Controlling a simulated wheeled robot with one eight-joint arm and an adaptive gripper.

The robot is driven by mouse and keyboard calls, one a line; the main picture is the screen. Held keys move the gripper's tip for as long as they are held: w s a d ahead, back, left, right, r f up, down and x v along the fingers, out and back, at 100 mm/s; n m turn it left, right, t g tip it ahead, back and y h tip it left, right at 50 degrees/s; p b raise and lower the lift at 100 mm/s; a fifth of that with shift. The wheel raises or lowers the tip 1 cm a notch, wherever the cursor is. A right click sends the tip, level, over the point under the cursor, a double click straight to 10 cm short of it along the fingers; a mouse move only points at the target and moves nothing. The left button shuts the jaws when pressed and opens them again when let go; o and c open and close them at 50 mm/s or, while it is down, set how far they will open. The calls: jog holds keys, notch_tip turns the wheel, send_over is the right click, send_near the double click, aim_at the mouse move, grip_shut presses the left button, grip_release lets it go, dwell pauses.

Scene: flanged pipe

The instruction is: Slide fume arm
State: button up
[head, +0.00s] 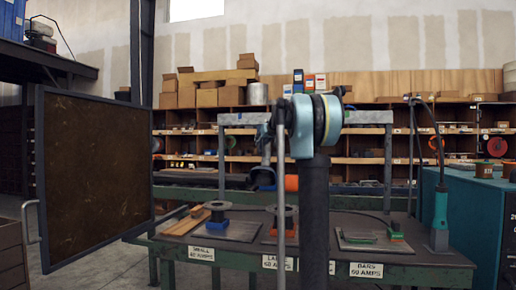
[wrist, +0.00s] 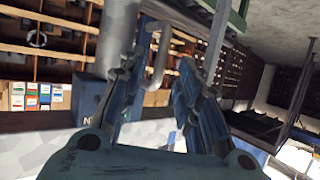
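My gripper (wrist: 157,68) is open in the wrist view, its two dark blue fingers spread apart. A pale curved handle (wrist: 159,52) shows in the gap between them. I cannot tell whether either finger touches it. A wide grey tube (wrist: 118,32) stands beside the left finger, above a dark blue part with lettering; it may be part of the fume arm, but I cannot tell. In the head view, my arm covers the middle and my gripper (head: 264,145) is only partly visible left of it. No fume arm is clearly recognisable there.
A thin grey pole (head: 281,200) stands upright near my arm. A workbench (head: 330,225) carries flanged parts and labels. A framed dark screen (head: 93,175) stands at left and a teal cabinet (head: 482,215) at right. Shelves (head: 195,145) line the back wall.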

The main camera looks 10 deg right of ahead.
jog(key=shift+x, duration=2.7)
jog(key=shift+c, duration=0.5)
grip_shut()
